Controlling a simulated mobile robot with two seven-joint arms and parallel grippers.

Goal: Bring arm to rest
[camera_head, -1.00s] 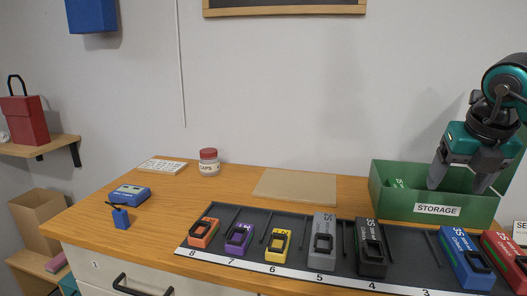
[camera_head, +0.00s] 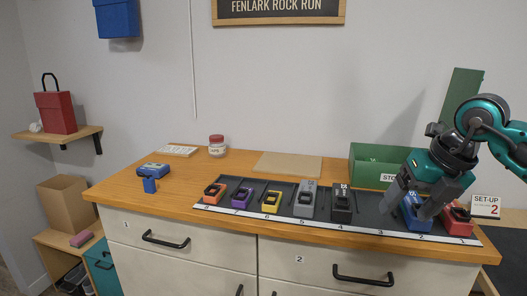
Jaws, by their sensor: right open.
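My right gripper (camera_head: 411,208) comes in from the right side of the head view. Its two grey fingers are apart and point down, over the right part of the dark mat. They partly cover the blue block (camera_head: 416,222); I cannot tell whether they touch it. No object shows lifted between the fingers. My left arm and gripper are not in view.
The dark mat (camera_head: 375,208) holds several coloured blocks along a numbered strip. A green storage box (camera_head: 366,170) stands behind the gripper, partly hidden, with a set-up card (camera_head: 486,206) to the right. The wooden counter (camera_head: 130,190) has clear room at left.

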